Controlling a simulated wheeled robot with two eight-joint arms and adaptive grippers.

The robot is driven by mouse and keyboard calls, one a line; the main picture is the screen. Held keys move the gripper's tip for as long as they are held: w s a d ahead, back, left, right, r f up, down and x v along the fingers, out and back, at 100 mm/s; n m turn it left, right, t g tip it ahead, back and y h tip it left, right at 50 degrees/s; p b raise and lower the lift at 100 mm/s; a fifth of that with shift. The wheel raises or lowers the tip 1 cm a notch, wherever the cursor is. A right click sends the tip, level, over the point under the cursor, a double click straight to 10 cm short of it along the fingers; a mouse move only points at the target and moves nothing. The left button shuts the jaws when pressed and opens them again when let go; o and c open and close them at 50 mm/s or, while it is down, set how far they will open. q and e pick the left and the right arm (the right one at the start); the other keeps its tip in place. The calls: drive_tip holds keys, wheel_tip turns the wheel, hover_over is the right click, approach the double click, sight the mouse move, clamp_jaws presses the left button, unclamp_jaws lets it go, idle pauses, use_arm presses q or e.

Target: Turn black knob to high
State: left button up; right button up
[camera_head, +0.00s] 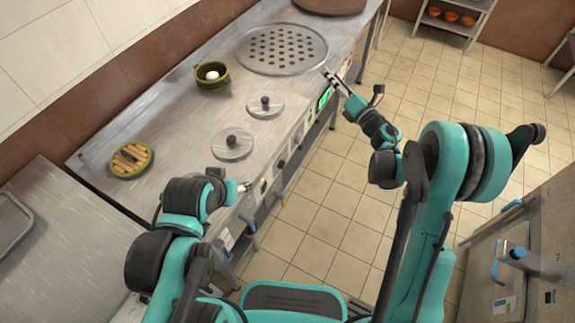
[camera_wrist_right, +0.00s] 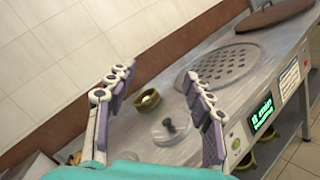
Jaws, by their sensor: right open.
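A dark knob (camera_head: 263,186) shows on the counter's front panel, close to my left gripper (camera_head: 245,186); its setting is too small to read. My left gripper is small and partly hidden, so its jaws cannot be judged. My right gripper (camera_head: 331,76) is at the counter's front edge, near the perforated round plate and the green display (camera_head: 324,97). In the right wrist view its fingers (camera_wrist_right: 156,74) are spread apart with nothing between them. Its right finger covers part of the front panel. The green display (camera_wrist_right: 262,116) reads "8 min".
Two round lids with black handles (camera_head: 265,106) (camera_head: 232,144) lie on the steel counter (camera_head: 180,112). A green bowl (camera_head: 212,75), a round perforated plate (camera_head: 283,48) and a green-rimmed steamer (camera_head: 130,159) are also there. Tiled floor (camera_head: 330,190) is open in front.

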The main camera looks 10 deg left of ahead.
drive_tip(key=s+a+f+n+g+y, duration=0.1)
drive_tip(key=a+f+n+g, duration=0.2)
drive_tip(key=f, duration=0.4)
drive_tip(key=s+a+f+n+g+y, duration=0.1)
drive_tip(key=s+f+n+g, duration=0.1)
drive_tip(key=f+n, duration=0.3)
drive_tip(key=n+g, duration=0.7)
approach(285, 166)
drive_tip(key=a, duration=0.1)
drive_tip(key=shift+h, duration=0.3)
drive_tip(key=b+x, duration=0.2)
drive_tip(key=x, duration=0.5)
drive_tip(key=shift+a, duration=0.45)
drive_tip(key=shift+w, duration=0.1)
drive_tip(key=c, duration=1.2)
